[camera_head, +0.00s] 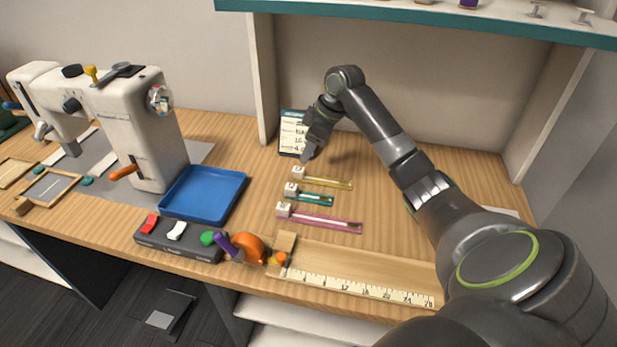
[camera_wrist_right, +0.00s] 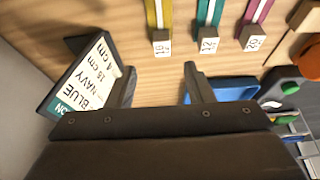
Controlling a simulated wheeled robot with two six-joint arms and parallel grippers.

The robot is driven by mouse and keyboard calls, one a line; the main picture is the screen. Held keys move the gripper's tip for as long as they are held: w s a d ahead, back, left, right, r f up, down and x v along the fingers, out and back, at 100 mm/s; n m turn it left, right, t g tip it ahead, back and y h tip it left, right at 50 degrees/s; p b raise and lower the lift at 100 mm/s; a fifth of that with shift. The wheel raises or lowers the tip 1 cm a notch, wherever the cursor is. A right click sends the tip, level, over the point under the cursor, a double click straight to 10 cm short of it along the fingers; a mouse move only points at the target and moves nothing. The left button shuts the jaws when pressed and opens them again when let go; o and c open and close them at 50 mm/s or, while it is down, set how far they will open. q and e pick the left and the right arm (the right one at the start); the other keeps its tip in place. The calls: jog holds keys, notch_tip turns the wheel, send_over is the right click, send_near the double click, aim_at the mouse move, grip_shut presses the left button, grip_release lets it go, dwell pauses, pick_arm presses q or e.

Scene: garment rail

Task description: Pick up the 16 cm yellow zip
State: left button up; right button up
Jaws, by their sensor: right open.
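The yellow zip (camera_head: 328,181) lies on the wooden table behind the other zips, its white tag to the left. In the right wrist view the yellow zip (camera_wrist_right: 158,16) shows at the top, its tag reading 16 and facing my jaws. My right gripper (camera_head: 308,152) is above the table, close behind and left of the tag. In the wrist view its fingers (camera_wrist_right: 158,86) are apart with only table between them, clear of the zip. My left gripper is not in view.
A teal zip (camera_head: 312,198), tagged 12, and a pink zip (camera_head: 328,221), tagged 20, lie in front. A lettered card stand (camera_head: 291,128) is beside my right gripper. A blue tray (camera_head: 204,193), sewing machine (camera_head: 140,120) and ruler (camera_head: 350,288) surround them. A shelf (camera_head: 420,15) overhangs the back.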

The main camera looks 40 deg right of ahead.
aim_at(299, 169)
jog(key=x, duration=0.7)
jog(key=shift+s+a+f, duration=0.1)
jog(key=shift+s+f, duration=0.05)
jog(key=shift+c, duration=0.2)
grip_shut()
